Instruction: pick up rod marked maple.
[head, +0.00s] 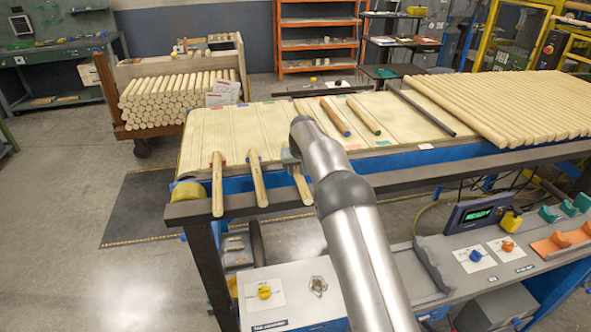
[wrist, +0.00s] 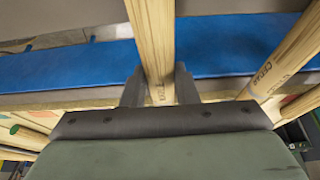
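Several rods lie on the long bench; three pale ones overhang its front edge in the head view: a left rod (head: 217,184), a middle rod (head: 257,180) and a right rod (head: 302,186). My gripper (head: 292,156) is at the right rod, mostly hidden by my arm. In the wrist view, my gripper (wrist: 160,85) has a finger close against each side of a pale rod (wrist: 150,40) and looks shut on it. Its marking is partly covered and I cannot read it. A neighbouring rod (wrist: 285,60) there is marked CEDAR. No maple mark is readable.
The bench's blue front rail (wrist: 70,68) runs behind the held rod. Darker rods (head: 335,117) and a thin dark bar (head: 422,112) lie farther back. Many pale rods (head: 510,105) cover the right end. A control shelf (head: 480,265) stands below in front. A rod-filled cart (head: 175,100) stands behind left.

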